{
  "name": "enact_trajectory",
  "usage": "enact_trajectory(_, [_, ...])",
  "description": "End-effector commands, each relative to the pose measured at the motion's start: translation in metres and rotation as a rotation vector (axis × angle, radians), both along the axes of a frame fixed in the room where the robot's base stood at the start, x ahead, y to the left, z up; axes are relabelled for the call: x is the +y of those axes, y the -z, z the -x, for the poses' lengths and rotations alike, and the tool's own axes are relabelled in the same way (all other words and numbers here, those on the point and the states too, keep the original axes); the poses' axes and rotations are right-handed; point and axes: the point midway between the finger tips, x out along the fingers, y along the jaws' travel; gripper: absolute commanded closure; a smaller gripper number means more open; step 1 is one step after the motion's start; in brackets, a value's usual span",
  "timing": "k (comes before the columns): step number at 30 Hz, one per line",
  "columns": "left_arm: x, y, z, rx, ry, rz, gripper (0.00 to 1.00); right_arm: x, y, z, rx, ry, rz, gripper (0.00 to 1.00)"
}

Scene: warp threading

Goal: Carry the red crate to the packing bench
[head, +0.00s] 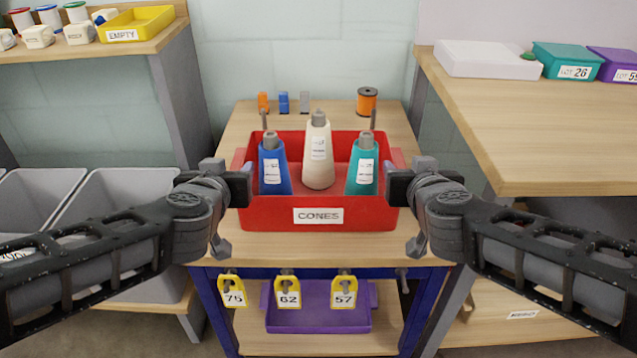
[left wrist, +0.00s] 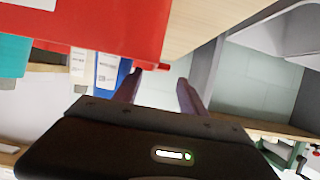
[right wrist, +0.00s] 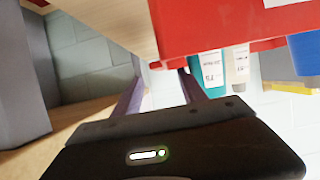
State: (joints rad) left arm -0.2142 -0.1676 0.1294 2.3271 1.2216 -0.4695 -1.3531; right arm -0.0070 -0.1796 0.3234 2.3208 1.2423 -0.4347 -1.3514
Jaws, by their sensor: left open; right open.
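The red crate (head: 260,215), labelled CONES, stands on a small wooden-topped cart (head: 240,125) in the middle of the head view. It holds a blue cone (head: 272,165), a cream cone (head: 318,155) and a teal cone (head: 361,168). My left gripper (head: 244,184) is open at the crate's left side. My right gripper (head: 396,187) is open at its right side. The crate's red wall also shows close by in the left wrist view (left wrist: 120,25) and the right wrist view (right wrist: 200,25). Whether the fingers touch the crate's ends is unclear.
A wooden bench (head: 540,135) at right carries a white box, a teal box (head: 570,60) and a purple box. A shelf with a yellow tray (head: 137,24) is at upper left, above grey bins (head: 105,205). Yellow tags (head: 288,291) hang on the cart's front.

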Motion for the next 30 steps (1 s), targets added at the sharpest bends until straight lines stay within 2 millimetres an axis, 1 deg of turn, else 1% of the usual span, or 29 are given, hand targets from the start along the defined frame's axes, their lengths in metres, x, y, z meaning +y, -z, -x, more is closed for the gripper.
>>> enact_trajectory(5, [0.000, 0.009, -0.017, 0.004, 0.000, 0.000, 0.51, 0.000, 0.009, -0.017, 0.004, 0.000, 0.000, 0.51])
enact_trajectory(12, [0.000, 0.022, -0.049, 0.004, 0.000, 0.000, 0.51, 0.000, 0.022, -0.049, 0.003, 0.000, 0.000, 0.51])
enact_trajectory(16, [0.000, 0.027, -0.062, 0.003, 0.000, 0.001, 0.51, 0.000, 0.026, -0.062, 0.001, 0.000, 0.000, 0.51])
enact_trajectory(20, [0.000, 0.029, -0.067, 0.002, 0.000, 0.001, 0.51, 0.000, 0.028, -0.067, 0.000, 0.000, 0.000, 0.51])
enact_trajectory(27, [0.000, 0.029, -0.068, 0.001, 0.000, 0.001, 0.51, 0.000, 0.028, -0.068, -0.001, 0.000, 0.000, 0.51])
enact_trajectory(28, [0.000, 0.029, -0.068, 0.001, 0.000, 0.001, 0.52, 0.000, 0.028, -0.068, -0.001, 0.000, 0.000, 0.52])
enact_trajectory(30, [0.000, 0.029, -0.068, 0.001, 0.000, 0.001, 0.57, 0.000, 0.028, -0.068, -0.001, 0.000, 0.000, 0.57])
